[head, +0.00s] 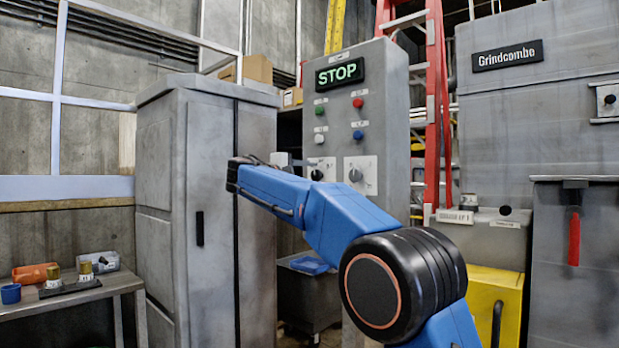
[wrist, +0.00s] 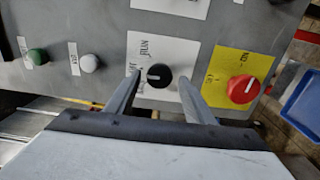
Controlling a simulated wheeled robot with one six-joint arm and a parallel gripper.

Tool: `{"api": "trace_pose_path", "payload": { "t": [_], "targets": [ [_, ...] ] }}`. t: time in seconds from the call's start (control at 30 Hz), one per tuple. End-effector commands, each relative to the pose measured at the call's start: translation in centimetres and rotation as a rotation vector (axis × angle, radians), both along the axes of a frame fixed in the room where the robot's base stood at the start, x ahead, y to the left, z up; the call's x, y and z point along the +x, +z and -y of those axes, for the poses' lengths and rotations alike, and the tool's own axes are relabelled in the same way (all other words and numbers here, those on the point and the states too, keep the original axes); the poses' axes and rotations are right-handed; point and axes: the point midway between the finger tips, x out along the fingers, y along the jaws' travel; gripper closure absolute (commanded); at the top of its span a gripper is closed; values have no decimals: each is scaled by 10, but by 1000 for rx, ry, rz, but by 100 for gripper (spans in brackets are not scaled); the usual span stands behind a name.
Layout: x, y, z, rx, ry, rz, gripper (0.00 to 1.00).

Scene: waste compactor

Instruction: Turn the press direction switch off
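The grey control panel (head: 380,110) carries two black rotary knobs on white plates, a left knob (head: 317,174) and a right knob (head: 355,175). I cannot read which one is the press direction switch. In the wrist view a black knob (wrist: 159,76) on a white plate sits between the fingertips of my gripper (wrist: 161,80); its white mark points left in that view. The fingers are open, one on each side, with gaps to the knob. In the head view my gripper (head: 288,161) is in front of the panel's left column, just left of the left knob.
A red knob (wrist: 244,89) on a yellow plate is close to the right finger. A green button (wrist: 37,57) and white button (wrist: 90,63) are to the left. The display (head: 339,74) reads STOP. A grey cabinet (head: 205,200) stands left of the panel.

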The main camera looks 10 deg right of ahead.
Motion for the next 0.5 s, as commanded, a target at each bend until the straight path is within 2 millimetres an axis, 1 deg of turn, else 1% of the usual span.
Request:
{"api": "trace_pose_path", "payload": {
  "t": [0.33, 0.5],
  "targets": [
    [-1, 1, -1, 0, 0, 1, 50],
    [-10, 1, -14, 0, 2, 1, 50]
  ]
}}
